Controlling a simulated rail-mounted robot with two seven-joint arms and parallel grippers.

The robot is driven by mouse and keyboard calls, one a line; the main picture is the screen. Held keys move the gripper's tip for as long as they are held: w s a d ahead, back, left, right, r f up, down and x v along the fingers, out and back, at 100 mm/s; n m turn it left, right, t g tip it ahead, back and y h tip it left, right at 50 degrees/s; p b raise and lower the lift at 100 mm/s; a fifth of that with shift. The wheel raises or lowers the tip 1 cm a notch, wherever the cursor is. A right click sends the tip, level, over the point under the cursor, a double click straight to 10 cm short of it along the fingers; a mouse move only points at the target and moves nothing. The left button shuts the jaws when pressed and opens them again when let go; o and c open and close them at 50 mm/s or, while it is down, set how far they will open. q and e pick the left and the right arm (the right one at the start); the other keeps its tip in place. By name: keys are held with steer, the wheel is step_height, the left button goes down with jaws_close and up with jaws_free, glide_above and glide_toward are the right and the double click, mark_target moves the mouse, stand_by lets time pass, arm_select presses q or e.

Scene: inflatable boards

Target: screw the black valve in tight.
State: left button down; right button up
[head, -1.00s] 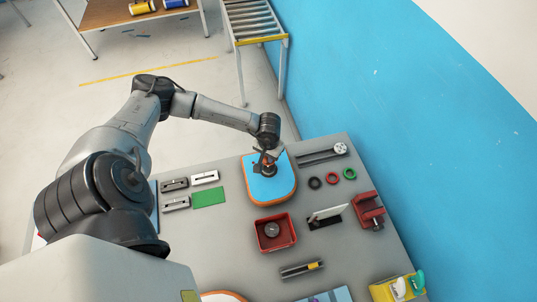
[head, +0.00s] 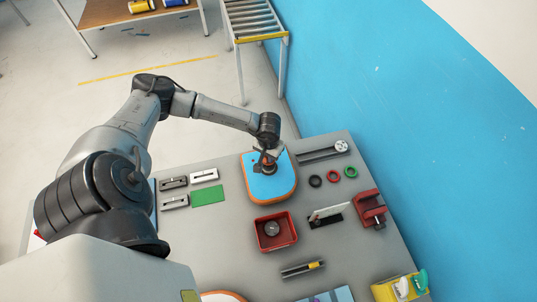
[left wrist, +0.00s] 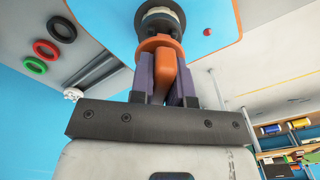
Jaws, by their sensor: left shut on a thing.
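The blue board with an orange edge (head: 283,190) lies on the grey bench in the head view. My left gripper (head: 267,162) points down over its upper part. In the left wrist view, my left gripper (left wrist: 165,85) is shut on an orange tool (left wrist: 166,66) with a wide collar, held between its purple fingers. The tool's collar meets a black round part (left wrist: 159,20) at the board's blue face (left wrist: 216,12), which looks like the black valve. The collar and fingers hide part of it, and I cannot tell how deep it sits. My right gripper is not in view.
Black, red (head: 333,177) and green rings lie right of the board. A red tray (head: 292,231) holding a round grey part, a red vise (head: 370,209) and a white plate on a black base stand nearby. Grey slotted blocks and a green mat (head: 208,196) lie left.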

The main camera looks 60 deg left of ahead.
arm_select(q)
steer(key=shift+b, duration=0.65)
stand_by(1.4)
steer(key=shift+f+b, duration=1.1)
steer(key=c, duration=1)
jaws_free()
steer(key=shift+r, duration=0.15)
step_height(320, 180, up, 12)
steer(key=shift+f+b, duration=0.1)
steer(key=shift+b, duration=0.45)
steer(key=shift+r, duration=0.95)
